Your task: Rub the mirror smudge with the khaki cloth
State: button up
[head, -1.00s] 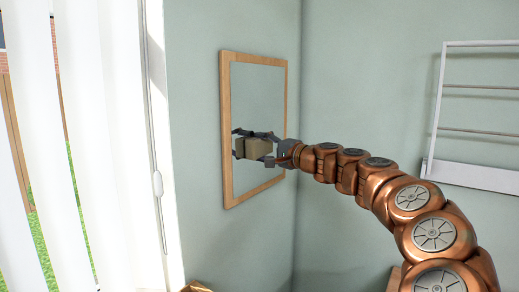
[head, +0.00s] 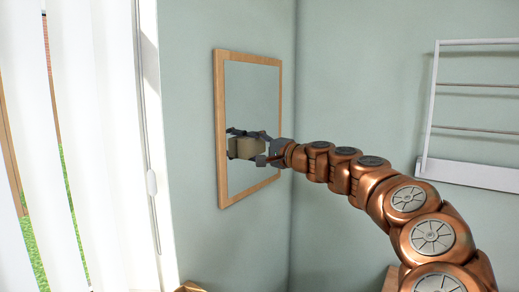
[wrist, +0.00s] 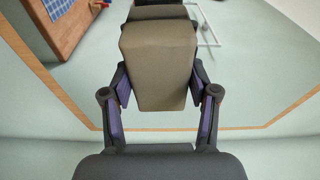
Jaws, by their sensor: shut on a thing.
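The khaki cloth (head: 241,148) is a thick, block-like pad. My gripper (wrist: 157,76) is shut on it, with a dark finger on each side of the pad in the wrist view. The wood-framed mirror (head: 250,92) hangs on the pale green wall, and the cloth is in front of its lower half. In the wrist view the mirror glass (wrist: 85,100) lies behind the cloth, with a dim reflection of the pad just above it. I cannot tell whether the cloth touches the glass. No smudge is distinguishable; the cloth and gripper hide part of the glass.
A white wall rack (head: 470,175) hangs on the right wall. A window with white vertical blinds (head: 95,150) is at the left. The wall corner is just right of the mirror. A wooden surface with a blue checked cloth shows at the wrist view's top left, apparently reflected.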

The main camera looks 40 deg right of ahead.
jog(key=shift+a, duration=0.75)
jog(key=shift+s+d+b, duration=0.15)
jog(key=shift+s+d, duration=0.15)
jog(key=shift+s, duration=0.4)
jog(key=shift+s+d+b, duration=0.15)
jog(key=shift+s+d, duration=0.15)
jog(key=shift+s, duration=0.35)
jog(key=shift+s+d+b, duration=0.15)
jog(key=shift+s+d, duration=0.15)
jog(key=shift+s, duration=0.4)
jog(key=shift+s+d, duration=0.2)
jog(key=shift+s, duration=0.6)
jog(key=shift+s, duration=0.1)
jog(key=shift+s+d+b, duration=0.25)
jog(key=shift+s+b, duration=0.05)
jog(key=shift+s, duration=0.4)
jog(key=shift+s+d+b, duration=0.25)
jog(key=shift+s+b, duration=0.05)
jog(key=shift+s, duration=0.35)
